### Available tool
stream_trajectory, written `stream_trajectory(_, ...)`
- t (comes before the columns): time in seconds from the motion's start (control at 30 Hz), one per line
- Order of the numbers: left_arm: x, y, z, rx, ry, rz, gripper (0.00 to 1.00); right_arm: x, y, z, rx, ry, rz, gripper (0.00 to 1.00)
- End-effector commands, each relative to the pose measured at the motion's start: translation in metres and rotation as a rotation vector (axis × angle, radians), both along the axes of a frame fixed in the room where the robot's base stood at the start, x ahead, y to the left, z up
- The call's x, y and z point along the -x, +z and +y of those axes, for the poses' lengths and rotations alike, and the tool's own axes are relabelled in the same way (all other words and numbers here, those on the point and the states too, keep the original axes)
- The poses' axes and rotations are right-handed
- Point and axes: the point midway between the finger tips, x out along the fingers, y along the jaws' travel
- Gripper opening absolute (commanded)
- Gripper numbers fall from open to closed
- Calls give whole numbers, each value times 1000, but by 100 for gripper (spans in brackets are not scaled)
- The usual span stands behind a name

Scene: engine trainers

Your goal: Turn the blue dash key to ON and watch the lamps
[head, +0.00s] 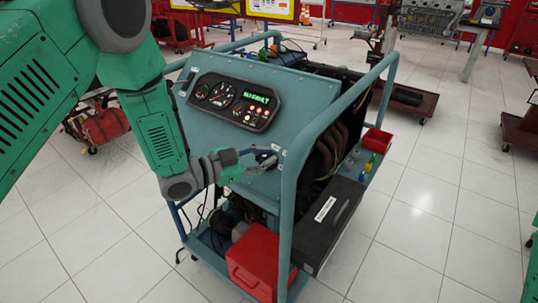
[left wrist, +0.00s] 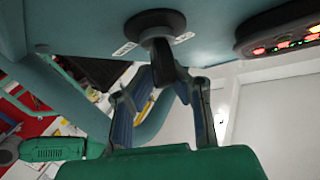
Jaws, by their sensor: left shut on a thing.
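The dash panel (head: 200,110) is the sloping blue-grey front of a wheeled engine trainer. Its black gauge cluster (head: 232,103) has round dials, a lit green text display and several lit red and pale lamps. In the left wrist view the cluster's edge (left wrist: 285,40) shows red, orange and green lights. My left gripper (head: 268,158) is at the panel's lower right part. In the left wrist view my left gripper (left wrist: 168,78) is shut on the dash key (left wrist: 160,30), which looks dark, with a round collar against the panel. Its blue colour and exact turn are unclear. My right gripper is not in view.
The trainer's tubular frame (head: 291,200) rises just right of the left gripper. A red box (head: 255,270) and a black case (head: 332,222) sit lower down. A red bin (head: 377,140) is on the side shelf. Tiled floor (head: 420,210) is clear to the right.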

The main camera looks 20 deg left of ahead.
Motion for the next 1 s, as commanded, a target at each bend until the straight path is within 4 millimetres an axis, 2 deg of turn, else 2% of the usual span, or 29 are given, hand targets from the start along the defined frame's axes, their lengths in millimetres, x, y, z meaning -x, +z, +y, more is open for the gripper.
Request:
stream_trajectory(0.03,-3,0,7,-25,-5,-9,0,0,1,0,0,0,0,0)
stream_trajectory(0.33,-3,1,7,-91,-84,-35,0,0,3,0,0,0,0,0)
stream_trajectory(0.83,-3,1,8,-104,-97,-42,0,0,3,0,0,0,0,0)
stream_trajectory(0.9,-3,1,8,-104,-97,-42,28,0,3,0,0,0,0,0)
stream_trajectory(1.0,-3,1,6,-103,-102,-41,31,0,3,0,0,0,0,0)
